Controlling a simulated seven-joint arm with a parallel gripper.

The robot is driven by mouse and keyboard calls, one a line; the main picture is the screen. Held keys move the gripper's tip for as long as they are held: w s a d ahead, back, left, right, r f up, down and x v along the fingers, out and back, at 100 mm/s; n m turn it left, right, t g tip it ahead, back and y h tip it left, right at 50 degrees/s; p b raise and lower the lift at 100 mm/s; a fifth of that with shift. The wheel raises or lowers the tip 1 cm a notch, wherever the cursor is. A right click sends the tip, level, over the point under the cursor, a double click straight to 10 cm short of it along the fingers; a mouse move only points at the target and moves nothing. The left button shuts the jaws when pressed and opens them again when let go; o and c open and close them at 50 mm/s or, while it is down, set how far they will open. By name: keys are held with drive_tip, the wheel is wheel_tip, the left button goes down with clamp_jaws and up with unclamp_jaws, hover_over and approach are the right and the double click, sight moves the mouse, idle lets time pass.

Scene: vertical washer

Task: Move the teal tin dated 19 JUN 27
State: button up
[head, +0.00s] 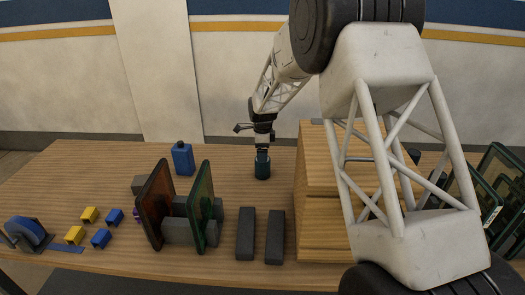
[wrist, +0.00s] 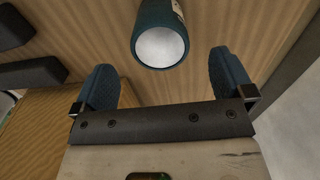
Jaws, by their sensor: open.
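A teal tin (head: 262,166) stands upright on the wooden table in the head view, left of the wooden box. In the wrist view the teal tin (wrist: 160,40) shows its pale round end and part of a light label; no date is readable. My gripper (head: 262,150) is directly above or at the tin in the head view. In the wrist view my gripper (wrist: 170,80) is open, with its two blue fingers apart. The tin lies beyond the fingertips, roughly centred on the gap. I cannot tell whether they touch.
A wooden box (head: 320,200) stands close on the right, behind my arm. A blue bottle (head: 182,159) is to the left. Two dark blocks (head: 245,233) lie in front. Upright panels (head: 201,205), yellow blocks (head: 75,235) and blue blocks (head: 101,239) are further left. Green-framed panels (head: 488,199) lean at right.

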sight(262, 166)
drive_tip(key=shift+f, duration=0.15)
drive_tip(key=shift+f, duration=3.75)
drive_tip(key=c, duration=1.1)
drive_tip(key=shift+c, duration=0.2)
drive_tip(key=shift+a, duration=0.2)
drive_tip(key=shift+a, duration=9.8)
drive_tip(key=o, duration=1.1)
